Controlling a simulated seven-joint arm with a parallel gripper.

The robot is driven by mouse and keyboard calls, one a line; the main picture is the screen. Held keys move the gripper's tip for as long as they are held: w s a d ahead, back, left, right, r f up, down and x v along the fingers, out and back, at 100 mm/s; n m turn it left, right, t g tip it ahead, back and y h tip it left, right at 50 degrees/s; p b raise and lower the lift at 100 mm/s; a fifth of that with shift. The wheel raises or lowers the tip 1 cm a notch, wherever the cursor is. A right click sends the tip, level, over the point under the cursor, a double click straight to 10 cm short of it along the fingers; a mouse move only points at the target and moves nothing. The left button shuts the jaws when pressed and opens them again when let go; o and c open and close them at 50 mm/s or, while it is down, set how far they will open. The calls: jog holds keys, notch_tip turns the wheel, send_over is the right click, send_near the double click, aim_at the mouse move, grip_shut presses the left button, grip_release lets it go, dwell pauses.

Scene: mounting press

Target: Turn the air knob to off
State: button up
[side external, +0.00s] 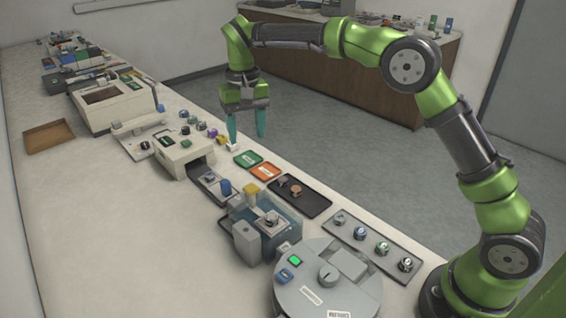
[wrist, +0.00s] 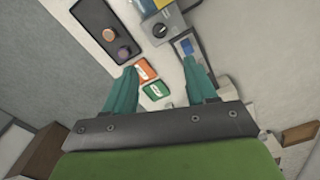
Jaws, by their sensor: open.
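My gripper (side external: 247,136) has two teal fingers pointing down, held apart with nothing between them. It hangs above the far edge of the bench, near the green and orange trays and clear of any knob. In the wrist view my gripper (wrist: 162,64) frames the orange tray (wrist: 148,71) and green tray (wrist: 156,91). A dark knob (wrist: 160,30) sits on a small grey box beyond the fingertips. A grey knob (side external: 328,274) stands on the round grey machine at the front. I cannot read which one is the air knob or its setting.
A black tray (side external: 300,196) holds two round pucks. A grey strip (side external: 375,248) carries several small knob-like pieces. A bluish clear-sided unit (side external: 280,238) and a white box machine (side external: 184,154) stand on the bench. The bench's left front is mostly clear.

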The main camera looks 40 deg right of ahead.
notch_tip(320, 180, down, 17)
jog(key=shift+r+m, duration=0.1)
jog(key=shift+m, duration=0.9)
